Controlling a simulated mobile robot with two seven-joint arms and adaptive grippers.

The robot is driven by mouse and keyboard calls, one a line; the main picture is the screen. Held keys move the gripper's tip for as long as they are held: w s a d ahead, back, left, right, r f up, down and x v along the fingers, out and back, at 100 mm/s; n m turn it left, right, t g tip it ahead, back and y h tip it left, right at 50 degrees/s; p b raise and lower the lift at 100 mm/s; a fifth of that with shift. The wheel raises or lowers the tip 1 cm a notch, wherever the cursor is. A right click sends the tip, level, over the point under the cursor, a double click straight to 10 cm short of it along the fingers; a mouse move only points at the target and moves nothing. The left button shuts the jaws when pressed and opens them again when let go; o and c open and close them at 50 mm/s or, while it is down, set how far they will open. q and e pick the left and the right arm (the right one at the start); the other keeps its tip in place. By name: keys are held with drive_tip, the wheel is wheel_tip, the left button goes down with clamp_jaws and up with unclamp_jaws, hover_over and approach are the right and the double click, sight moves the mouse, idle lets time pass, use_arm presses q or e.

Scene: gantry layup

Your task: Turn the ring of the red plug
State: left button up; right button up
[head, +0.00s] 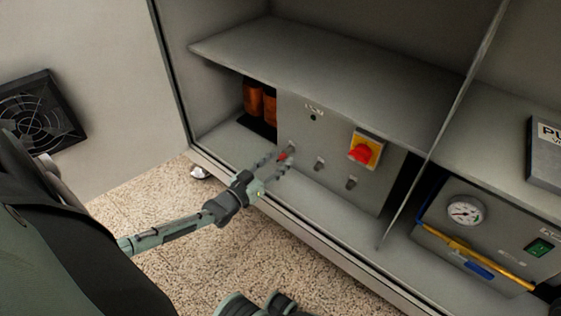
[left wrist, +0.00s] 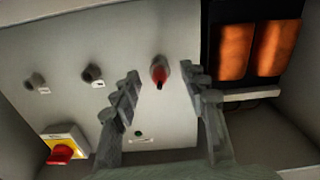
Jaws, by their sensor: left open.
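The red plug (head: 283,156) sits at the left end of a row of sockets on the grey front panel inside the cabinet. In the left wrist view the red plug (left wrist: 159,75) points toward the camera, its grey ring around its base. My left gripper (head: 277,163) is open and reaches toward the plug. In the left wrist view its two fingers (left wrist: 160,80) stand on either side of the plug with gaps on both sides. Whether they reach as deep as the ring I cannot tell. My right gripper's fingers are not visible.
Two more sockets (head: 319,164) (head: 351,183) sit to the right on the panel (head: 300,125). A red rotary switch on a yellow plate (head: 367,149) is above them. Orange coils (head: 252,98) stand left of the panel. A shelf (head: 330,60) hangs above; a divider and a gauge unit (head: 465,212) lie right.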

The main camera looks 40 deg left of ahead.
use_arm(q)
drive_tip(key=shift+w+d, duration=0.1)
drive_tip(key=shift+w, duration=0.5)
clamp_jaws()
